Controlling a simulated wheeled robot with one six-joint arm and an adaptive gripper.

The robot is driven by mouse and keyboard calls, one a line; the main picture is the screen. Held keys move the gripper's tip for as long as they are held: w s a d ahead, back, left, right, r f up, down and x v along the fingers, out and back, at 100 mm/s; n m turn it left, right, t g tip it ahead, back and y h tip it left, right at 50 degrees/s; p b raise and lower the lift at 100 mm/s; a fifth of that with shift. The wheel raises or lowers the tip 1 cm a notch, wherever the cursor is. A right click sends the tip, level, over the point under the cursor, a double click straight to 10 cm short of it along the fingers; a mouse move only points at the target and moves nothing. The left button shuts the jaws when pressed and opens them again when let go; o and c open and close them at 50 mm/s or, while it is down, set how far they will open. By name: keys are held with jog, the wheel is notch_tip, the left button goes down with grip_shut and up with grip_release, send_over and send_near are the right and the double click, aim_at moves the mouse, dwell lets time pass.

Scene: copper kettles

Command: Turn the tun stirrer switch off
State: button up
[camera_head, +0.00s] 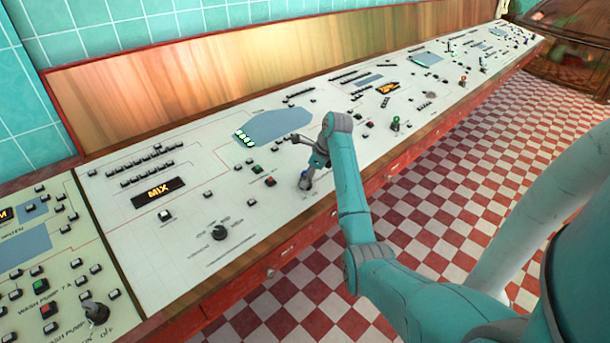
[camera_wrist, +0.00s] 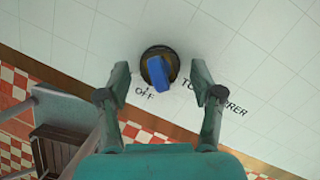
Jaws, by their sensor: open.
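The tun stirrer switch is a blue knob (camera_wrist: 158,70) on a dark round base, set in the white panel. Its blue bar slants slightly, from upper left to lower right in the wrist view. The word OFF is printed just below it, and my right finger partly hides the lettering beside it. In the head view the switch (camera_head: 304,183) shows small under my gripper (camera_head: 312,168). My gripper is open and empty, with one finger on each side of the knob in the wrist view.
A green button (camera_head: 257,169) and a red button (camera_head: 270,182) sit left of my gripper. A wooden edge borders the checkered floor (camera_head: 400,200).

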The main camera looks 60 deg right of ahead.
jog(key=shift+f, duration=0.2)
jog(key=c, duration=1.1)
jog(key=shift+c, duration=0.2)
jog(key=shift+n, duration=0.6)
jog(key=shift+w+d+n+g+y, duration=0.1)
jog(key=shift+n+g+y, duration=0.2)
jog(key=shift+n+y, duration=0.9)
jog(key=shift+w+d+n+g, duration=0.1)
jog(key=shift+n+g, duration=0.4)
jog(key=shift+n, duration=2.3)
